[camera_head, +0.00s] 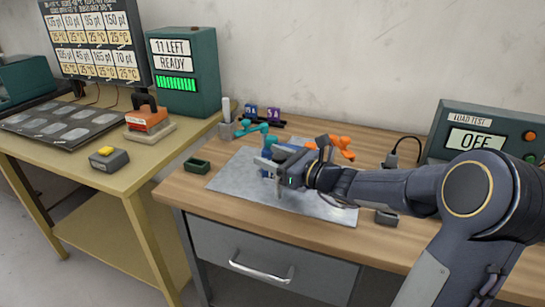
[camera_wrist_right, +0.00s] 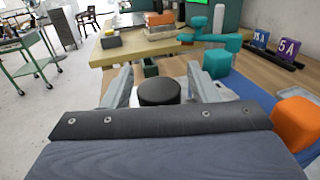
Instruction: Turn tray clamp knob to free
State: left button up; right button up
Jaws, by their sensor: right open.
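A round black knob (camera_wrist_right: 160,92) stands between the fingers of my right gripper (camera_wrist_right: 161,84) in the right wrist view. The gripper is open, with one finger on each side of the knob; I cannot tell whether either touches it. In the head view my right gripper (camera_head: 267,167) is over the grey metal plate (camera_head: 235,174) on the wooden bench, and the knob is hidden there. A blue part (camera_head: 283,152) shows just behind the gripper. My left gripper is not in view.
A teal part (camera_head: 257,131) and an orange part (camera_head: 341,148) stand close behind the gripper. A small green tray (camera_head: 197,166) lies left of the plate. A load test box (camera_head: 480,134) reading OFF stands at the right. The bench's front left is clear.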

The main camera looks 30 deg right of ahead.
grip_shut()
jog(key=n+g+y+p, duration=0.1)
jog(key=y+p, duration=0.1)
jog(key=n+g+y+p, duration=0.1)
jog(key=n+y, duration=0.1)
jog(key=shift+s+a+g+p, duration=0.15)
jog(key=shift+a+g+p, duration=0.05)
jog(key=shift+g+p, duration=0.2)
grip_release()
